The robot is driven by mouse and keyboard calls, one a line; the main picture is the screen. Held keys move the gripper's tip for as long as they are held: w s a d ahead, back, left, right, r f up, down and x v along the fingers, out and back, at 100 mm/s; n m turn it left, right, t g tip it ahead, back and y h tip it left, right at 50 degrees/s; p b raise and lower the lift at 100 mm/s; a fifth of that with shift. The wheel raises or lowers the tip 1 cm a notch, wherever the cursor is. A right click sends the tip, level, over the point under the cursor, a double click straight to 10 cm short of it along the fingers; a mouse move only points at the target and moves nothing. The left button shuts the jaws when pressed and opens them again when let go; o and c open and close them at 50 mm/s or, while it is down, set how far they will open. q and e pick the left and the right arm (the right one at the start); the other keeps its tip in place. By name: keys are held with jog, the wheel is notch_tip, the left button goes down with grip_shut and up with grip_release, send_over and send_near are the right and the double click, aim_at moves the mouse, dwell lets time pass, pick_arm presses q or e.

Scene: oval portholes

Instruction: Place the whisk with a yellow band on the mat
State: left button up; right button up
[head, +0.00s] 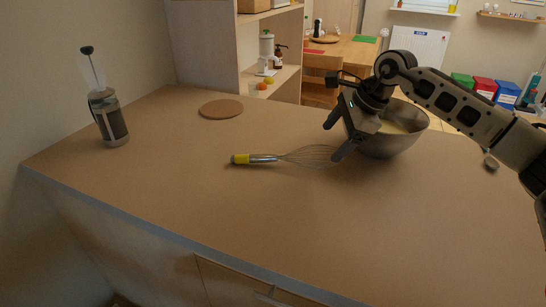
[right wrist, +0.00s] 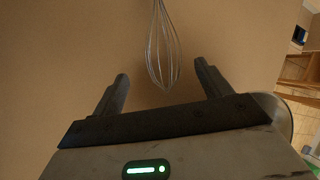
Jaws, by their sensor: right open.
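The whisk with a yellow band (head: 262,159) lies on the counter, its banded handle end to the left and its wire head to the right. Its wire head also shows in the right wrist view (right wrist: 163,50), ahead of and between the fingertips. The round brown mat (head: 221,109) lies flat and bare on the counter, behind the whisk and to its left. My right gripper (head: 333,140) is open and empty, at the wire-head end of the whisk; its fingers show apart in the right wrist view (right wrist: 160,78). My left gripper is not in view.
A metal bowl (head: 402,130) with pale contents stands right behind my right gripper. A French press (head: 108,118) stands at the counter's left. A small metal utensil (head: 490,160) lies at the far right. The counter's front is clear.

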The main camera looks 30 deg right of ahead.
aim_at(324, 148)
jog(key=shift+d+p+x, duration=0.15)
jog(key=shift+p+x, duration=0.1)
jog(key=shift+x, duration=1.3)
jog(key=shift+d+p+x, duration=0.2)
jog(key=shift+p+x, duration=0.05)
jog(key=shift+x, duration=1.3)
jog(key=shift+w, duration=0.15)
jog(key=c, duration=1.2)
jog(key=shift+r, duration=0.15)
jog(key=shift+r, duration=0.15)
jog(key=r, duration=0.2)
jog(key=r+b, duration=0.1)
jog(key=shift+s+a+r, duration=0.2)
jog(key=shift+s+r, duration=0.1)
jog(key=s+a+r, duration=0.2)
jog(key=s+r, duration=0.1)
jog(key=s+a+r+b, duration=0.1)
jog(key=s+a+r, duration=0.2)
jog(key=s, duration=0.1)
jog(key=s+a+r+b, duration=0.1)
jog(key=s+a+r, duration=0.1)
jog(key=s+r, duration=0.1)
jog(key=shift+s+a, duration=0.4)
jog(key=shift+s, duration=0.05)
